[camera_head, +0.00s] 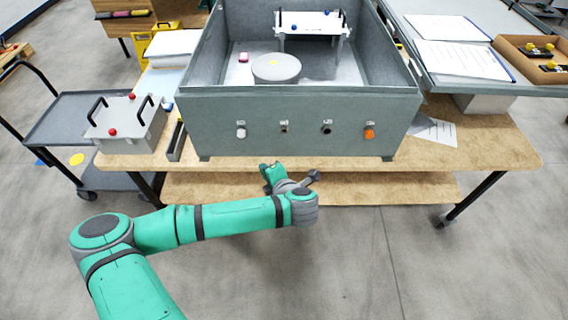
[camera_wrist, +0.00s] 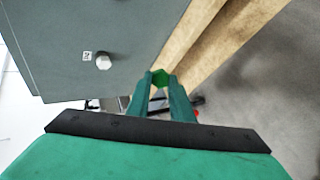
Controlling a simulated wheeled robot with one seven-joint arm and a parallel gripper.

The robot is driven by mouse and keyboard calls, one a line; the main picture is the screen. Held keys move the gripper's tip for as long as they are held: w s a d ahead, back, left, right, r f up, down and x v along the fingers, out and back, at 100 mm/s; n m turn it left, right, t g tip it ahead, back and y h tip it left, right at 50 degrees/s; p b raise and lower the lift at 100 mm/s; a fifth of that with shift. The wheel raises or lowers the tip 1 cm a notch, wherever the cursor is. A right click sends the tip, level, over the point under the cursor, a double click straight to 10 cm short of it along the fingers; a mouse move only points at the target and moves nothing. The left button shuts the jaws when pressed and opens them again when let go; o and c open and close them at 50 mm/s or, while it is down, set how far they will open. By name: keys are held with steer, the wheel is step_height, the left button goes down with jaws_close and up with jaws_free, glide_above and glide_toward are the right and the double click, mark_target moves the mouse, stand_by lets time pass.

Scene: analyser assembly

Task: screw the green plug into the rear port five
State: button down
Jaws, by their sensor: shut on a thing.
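The green plug (camera_wrist: 160,77) shows as a small hexagonal piece between my fingertips in the wrist view. My gripper (camera_wrist: 161,82) is shut on it. In the head view my gripper (camera_head: 266,166) is low in front of the grey analyser housing (camera_head: 210,115), near the table edge; the plug cannot be made out there. The housing's front panel carries a white plug (camera_head: 241,132), two dark open ports (camera_head: 284,127) (camera_head: 327,129) and an orange plug (camera_head: 370,132). The wrist view shows a whitish plug (camera_wrist: 103,62) beside a small unreadable label. The green plug is apart from the panel.
The wooden table (camera_head: 480,150) has a lower shelf (camera_head: 390,188) near my gripper. Inside the housing are a round grey disc (camera_head: 276,67) and a white stand (camera_head: 308,24). A grey box with black handles (camera_head: 128,126) stands at left. The floor in front is clear.

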steer(key=d+r+m+t+h, duration=0.4)
steer(key=d+m+t+h, duration=0.1)
steer(key=t, duration=0.3)
steer(key=w+n, duration=0.8)
steer(key=n, duration=1.4)
steer(key=shift+d+n, duration=0.15)
steer(key=shift+n, duration=0.25)
